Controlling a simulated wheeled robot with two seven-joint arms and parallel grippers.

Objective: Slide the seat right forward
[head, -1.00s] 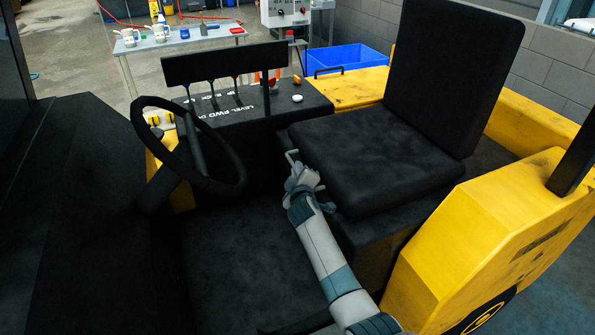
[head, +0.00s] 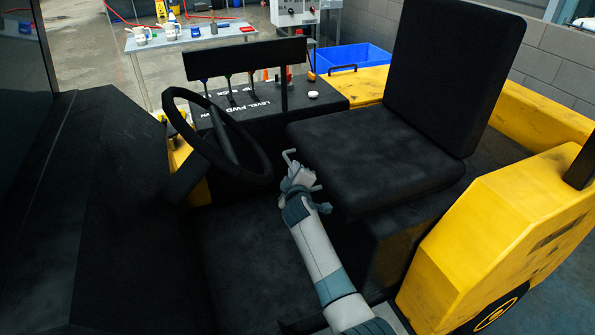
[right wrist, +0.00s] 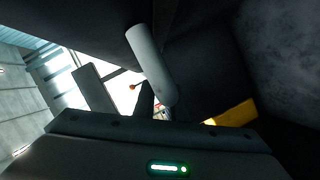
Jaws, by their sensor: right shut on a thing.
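The black seat (head: 375,150), with its tall backrest (head: 455,75), sits on a dark base beside the yellow bodywork. Its cushion faces the steering wheel. A thin grey lever (head: 289,155) sticks out at the cushion's front edge, on the near side. My right gripper (head: 298,174) is shut on this lever, just in front of and below the cushion edge. In the right wrist view the lever (right wrist: 151,65) is a pale rounded bar that runs down to the gripper; the fingertips are hard to make out there. My left gripper is not in view.
The black steering wheel (head: 218,137) stands left of my right gripper. A control console (head: 255,103) with several levers lies beyond. The yellow bodywork (head: 490,230) flanks the seat on the right. The dark floor (head: 250,255) in front of the seat is clear.

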